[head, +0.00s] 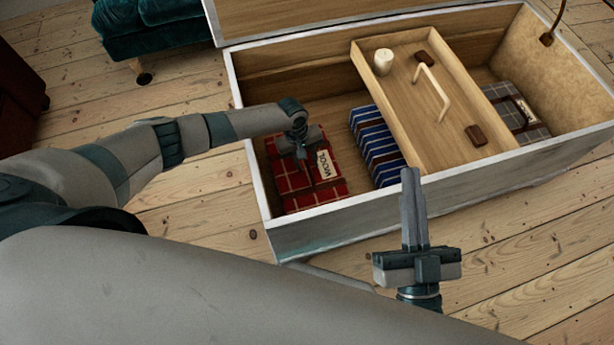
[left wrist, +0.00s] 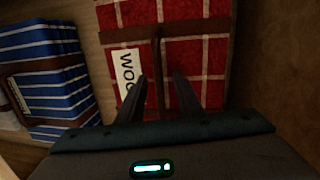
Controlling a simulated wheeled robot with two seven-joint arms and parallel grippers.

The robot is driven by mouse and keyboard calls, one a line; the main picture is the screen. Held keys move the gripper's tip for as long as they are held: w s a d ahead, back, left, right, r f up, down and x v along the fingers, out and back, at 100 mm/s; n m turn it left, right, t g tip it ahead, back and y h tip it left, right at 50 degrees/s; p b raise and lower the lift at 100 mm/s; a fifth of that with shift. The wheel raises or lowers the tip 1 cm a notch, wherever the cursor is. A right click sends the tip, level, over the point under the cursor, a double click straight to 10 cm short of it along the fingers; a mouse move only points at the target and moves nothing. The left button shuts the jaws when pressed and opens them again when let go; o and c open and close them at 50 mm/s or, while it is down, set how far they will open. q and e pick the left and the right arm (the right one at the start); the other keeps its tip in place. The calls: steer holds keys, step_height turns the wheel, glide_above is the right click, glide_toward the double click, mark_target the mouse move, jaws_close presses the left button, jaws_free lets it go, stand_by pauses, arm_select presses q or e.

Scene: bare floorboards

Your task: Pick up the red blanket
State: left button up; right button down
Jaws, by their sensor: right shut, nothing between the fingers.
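The red checked blanket (head: 297,200) lies folded in the left end of the open wooden chest, with dark straps and a white label reading WOOL. It also shows in the left wrist view (left wrist: 208,58). My left gripper (head: 302,155) reaches down over the blanket from above. In the left wrist view its two fingers (left wrist: 160,76) are apart, with a dark strap (left wrist: 156,85) running between them; whether they touch it I cannot tell. My right gripper (head: 410,180) is shut and empty, pointing up in front of the chest's near wall.
The chest (head: 330,215) has raised walls around the blanket. A blue striped blanket (head: 375,145) lies to its right. A wooden tray (head: 440,50) with a handle and a candle (head: 383,62) spans the chest. A grey checked blanket (head: 515,105) is at the right end.

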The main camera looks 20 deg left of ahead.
arm_select(q)
steer(key=shift+d+f, duration=0.1)
steer(key=shift+f, duration=0.1)
stand_by(0.4)
jaws_close()
stand_by(1.2)
steer(key=shift+r, duration=0.1)
